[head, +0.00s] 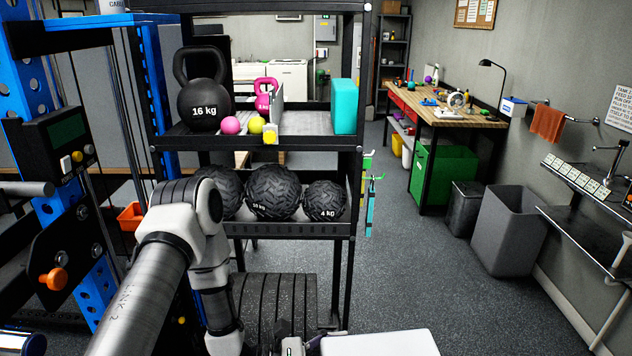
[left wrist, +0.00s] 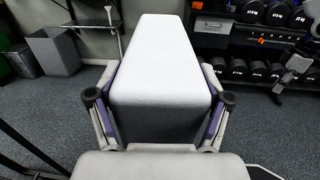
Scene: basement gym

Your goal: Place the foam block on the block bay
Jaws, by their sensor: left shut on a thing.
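The foam block (left wrist: 160,60) fills the middle of the left wrist view, white on top and dark grey on its near face. My left gripper (left wrist: 162,98) is shut on it, one finger on each side. In the head view the block's white top (head: 380,344) shows at the bottom edge, right of my left gripper (head: 291,346) and in front of the rack. The block bay seems to be the bare part of the rack's upper shelf (head: 305,124), left of an upright teal block (head: 344,106). What looks like my right gripper (left wrist: 286,80) shows small at the left wrist view's right side.
On the same shelf stand a black 16 kg kettlebell (head: 204,95), small balls and a pink kettlebell (head: 264,92). Textured black balls (head: 272,190) fill the shelf below. A blue frame (head: 75,180) stands left. Open floor (head: 420,270) lies right of the rack.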

